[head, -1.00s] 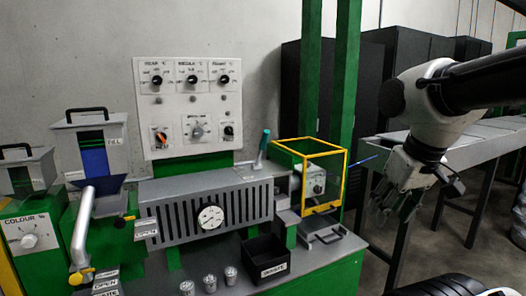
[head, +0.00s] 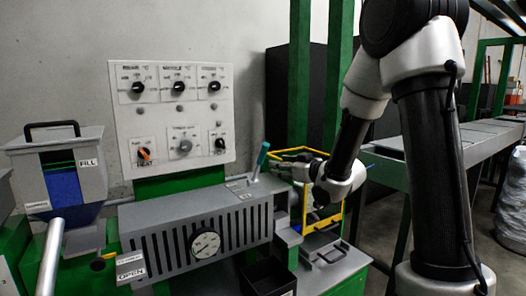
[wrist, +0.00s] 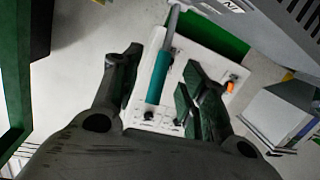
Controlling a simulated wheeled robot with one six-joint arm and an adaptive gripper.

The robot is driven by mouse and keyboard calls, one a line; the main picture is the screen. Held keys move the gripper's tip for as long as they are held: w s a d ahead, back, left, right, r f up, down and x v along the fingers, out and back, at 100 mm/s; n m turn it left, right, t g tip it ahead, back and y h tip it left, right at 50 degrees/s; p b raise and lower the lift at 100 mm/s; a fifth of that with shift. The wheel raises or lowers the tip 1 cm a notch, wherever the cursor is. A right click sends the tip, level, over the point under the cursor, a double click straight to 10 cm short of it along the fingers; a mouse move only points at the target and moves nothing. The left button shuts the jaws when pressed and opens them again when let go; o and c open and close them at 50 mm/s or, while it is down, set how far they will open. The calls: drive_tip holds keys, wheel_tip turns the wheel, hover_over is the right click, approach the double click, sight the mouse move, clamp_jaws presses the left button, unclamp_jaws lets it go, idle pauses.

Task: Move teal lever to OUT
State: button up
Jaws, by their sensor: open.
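The teal lever (head: 262,157) stands on top of the grey slotted housing (head: 205,232), near its right end, leaning to the right at its top. In the wrist view its teal grip (wrist: 158,78) runs up to a grey shaft, and it appears between my two fingers. My gripper (head: 284,170) is open and empty, just right of the lever. In the wrist view my gripper (wrist: 161,72) has a finger on each side of the grip, with no contact visible. I cannot tell how deep the grip sits between them. A label reading IN, upside down, shows near the shaft.
A white knob panel (head: 172,110) stands behind the housing. A yellow-framed guard (head: 308,218) lies under and beside my gripper. A hopper marked FILL (head: 92,180) is at left, a black bin (head: 268,278) below. Green posts (head: 299,75) rise behind my arm.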

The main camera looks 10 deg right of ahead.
sight(264, 158)
drive_tip(key=shift+t+y, duration=0.5)
drive_tip(key=shift+y, duration=0.2)
drive_tip(key=w+a+r, duration=0.1)
drive_tip(key=w, duration=0.1)
drive_tip(key=w+a+r, duration=0.1)
drive_tip(key=w+a, duration=0.1)
drive_tip(key=w+a+r, duration=0.1)
drive_tip(key=w, duration=0.1)
drive_tip(key=shift+w+a+r, duration=0.2)
drive_tip(key=shift+w+a, duration=0.1)
drive_tip(key=shift+w, duration=0.05)
clamp_jaws()
